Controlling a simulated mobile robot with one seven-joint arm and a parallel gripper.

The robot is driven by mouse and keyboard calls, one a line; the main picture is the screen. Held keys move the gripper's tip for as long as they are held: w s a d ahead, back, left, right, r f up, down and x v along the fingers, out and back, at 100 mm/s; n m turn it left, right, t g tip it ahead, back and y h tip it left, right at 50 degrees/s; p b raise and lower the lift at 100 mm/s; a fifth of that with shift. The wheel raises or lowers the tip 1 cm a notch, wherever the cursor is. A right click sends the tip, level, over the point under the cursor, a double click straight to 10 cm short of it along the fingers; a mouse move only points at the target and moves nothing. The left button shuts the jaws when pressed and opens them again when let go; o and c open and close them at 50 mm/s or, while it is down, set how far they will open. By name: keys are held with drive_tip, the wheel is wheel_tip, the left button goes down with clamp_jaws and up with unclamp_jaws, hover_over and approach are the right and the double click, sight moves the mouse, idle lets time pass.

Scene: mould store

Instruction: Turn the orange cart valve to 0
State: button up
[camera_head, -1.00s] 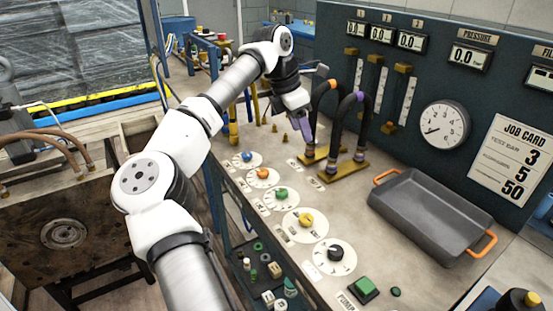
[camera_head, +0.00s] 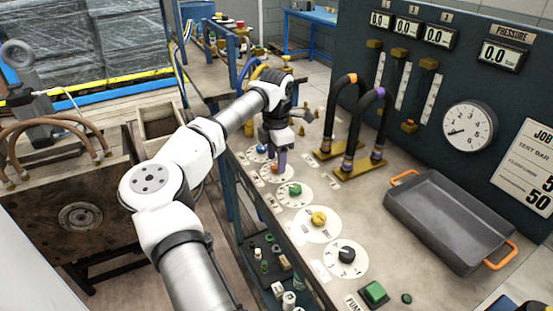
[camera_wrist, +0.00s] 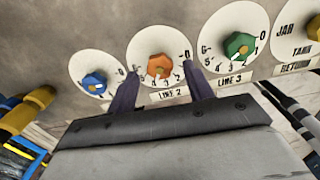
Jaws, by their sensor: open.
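The orange cart valve (camera_wrist: 160,66) is a small knob on a round white dial in the wrist view, above the label LINE 2. Its white pointer mark points down toward the low middle numbers of the dial; the exact reading is hard to tell. The dial's 0 is at its right side. In the head view the orange valve (camera_head: 274,169) is partly hidden by my gripper (camera_head: 276,160). My gripper (camera_wrist: 160,90) is open in the wrist view, its two purple fingers apart on either side of the dial's lower part. The knob lies between and beyond the tips, seemingly untouched.
A blue valve (camera_wrist: 95,84) is on the left and a green valve (camera_wrist: 239,46) on the right, close to the fingers. Yellow (camera_head: 319,217) and black (camera_head: 347,254) knobs sit nearer. Dark hoses (camera_head: 380,125) rise behind the dials, and a grey tray (camera_head: 450,220) stands to the right.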

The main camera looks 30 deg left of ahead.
drive_tip(key=shift+f, duration=0.65)
drive_tip(key=c, duration=1)
drive_tip(key=shift+o, duration=0.2)
